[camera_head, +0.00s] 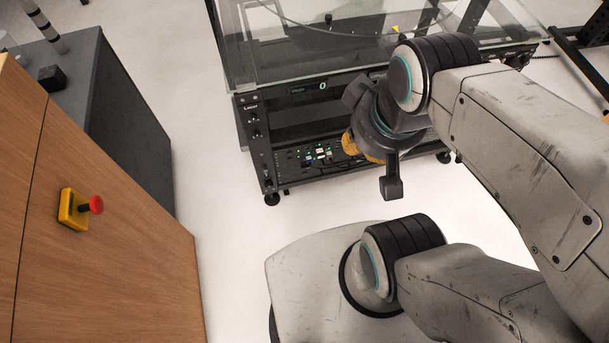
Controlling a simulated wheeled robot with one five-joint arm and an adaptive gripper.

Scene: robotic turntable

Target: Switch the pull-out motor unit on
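The black wheeled rack (257,135) stands at the upper middle, with a glass-walled top. Low in its front is a dark panel (300,162) with small green lights and white and dark controls; it appears to be the motor unit, but I cannot read a label. Its right part is hidden behind my arm. My gripper (362,148) is in front of the rack, just right of the lit controls. Yellow-orange parts show at its end. Its fingertips are not clear, so I cannot tell whether it is open or touches the panel.
A display (322,85) on the rack reads 0. A wooden cabinet (100,220) at the left carries a red button on a yellow box (74,210). A dark grey cabinet (125,130) stands behind it. White floor (220,190) is clear between the cabinets and rack.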

